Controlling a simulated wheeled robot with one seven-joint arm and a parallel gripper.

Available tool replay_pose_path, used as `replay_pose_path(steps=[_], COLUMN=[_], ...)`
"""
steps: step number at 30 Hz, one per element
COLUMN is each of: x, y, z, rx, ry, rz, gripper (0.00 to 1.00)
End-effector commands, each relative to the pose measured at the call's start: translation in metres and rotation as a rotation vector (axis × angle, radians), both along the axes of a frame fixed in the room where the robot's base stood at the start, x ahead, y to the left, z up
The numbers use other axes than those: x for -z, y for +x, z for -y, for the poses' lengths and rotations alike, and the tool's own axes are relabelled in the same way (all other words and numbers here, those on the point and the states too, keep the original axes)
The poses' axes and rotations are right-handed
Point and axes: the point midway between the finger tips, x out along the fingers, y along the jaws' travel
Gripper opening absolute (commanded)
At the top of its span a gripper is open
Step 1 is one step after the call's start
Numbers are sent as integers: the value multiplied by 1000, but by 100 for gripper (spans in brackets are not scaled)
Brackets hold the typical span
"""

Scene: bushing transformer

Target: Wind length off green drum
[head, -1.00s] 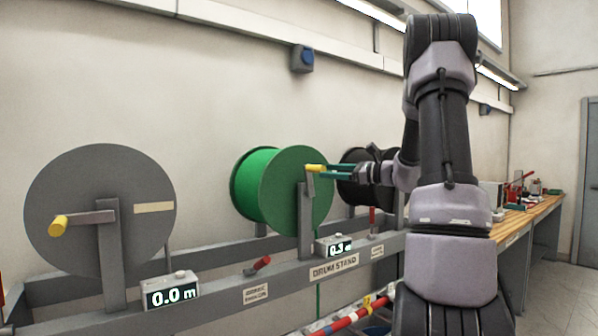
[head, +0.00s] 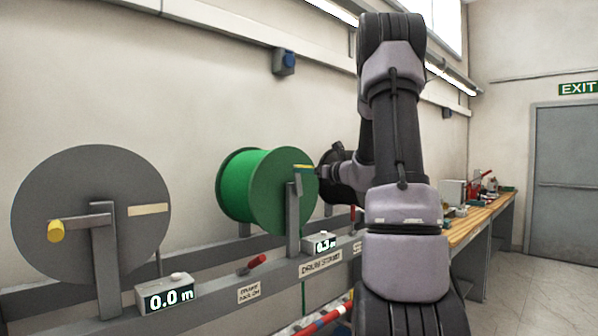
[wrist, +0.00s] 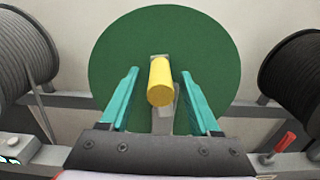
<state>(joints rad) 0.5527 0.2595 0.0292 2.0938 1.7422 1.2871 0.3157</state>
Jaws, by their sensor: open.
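The green drum (head: 265,190) stands on the drum stand, with its green flange facing me in the wrist view (wrist: 115,50). A grey crank on its face carries a yellow handle (wrist: 160,82). My gripper (wrist: 160,75) is open, with one teal finger on each side of the handle and gaps between. In the head view my gripper (head: 308,169) is at the handle, partly overlapping it. The drum's counter box (head: 319,245) seems to read 0.3 m.
A grey drum (head: 90,215) with its own yellow handle is at left; its counter (head: 168,294) reads 0.0 m. A dark drum (wrist: 300,65) stands on the other side. Red levers (head: 257,261) stick up from the stand rail. A wooden bench (head: 485,215) is at right.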

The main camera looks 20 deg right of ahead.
Motion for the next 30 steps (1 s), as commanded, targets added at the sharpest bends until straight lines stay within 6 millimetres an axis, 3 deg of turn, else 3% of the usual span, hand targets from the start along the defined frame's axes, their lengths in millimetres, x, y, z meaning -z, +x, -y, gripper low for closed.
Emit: replay_pose_path(steps=[7, 18, 20, 23, 24, 30], x=[0, 0, 0, 0, 0, 0], y=[30, 36, 36, 36, 36, 36], z=[-12, -13, -13, -13, -13, -13], rx=[-2, 0, 0, 0, 0, 0], ry=[-1, -1, -1, -1, -1, 0], rz=[0, 0, 0, 0, 0, 0], gripper=[63, 63, 44, 6, 0, 0])
